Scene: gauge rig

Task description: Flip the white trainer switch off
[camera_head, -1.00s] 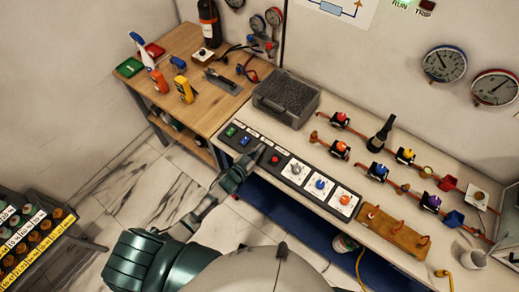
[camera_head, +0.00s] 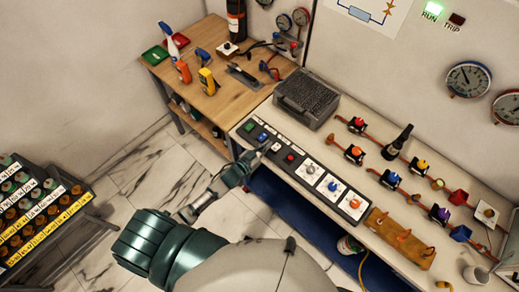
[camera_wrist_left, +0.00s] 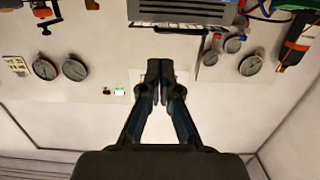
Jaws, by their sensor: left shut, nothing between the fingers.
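The black control panel (camera_head: 297,166) lies along the front of the bench. In its row of switches, a small white switch (camera_head: 276,147) sits between the blue switch (camera_head: 262,136) and the red button (camera_head: 290,157). It is too small to tell its position. My left gripper (camera_head: 257,154) is shut and empty, at the panel's front edge, just left of the white switch. I cannot tell whether it touches the panel. In the left wrist view its closed fingers (camera_wrist_left: 166,76) point towards the wall, and the switch does not show. My right gripper is not in view.
Valves on red pipes (camera_head: 392,179) fill the right of the bench. The wooden table (camera_head: 218,99) adjoins at left. The RUN lamp (camera_head: 432,11) glows green.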

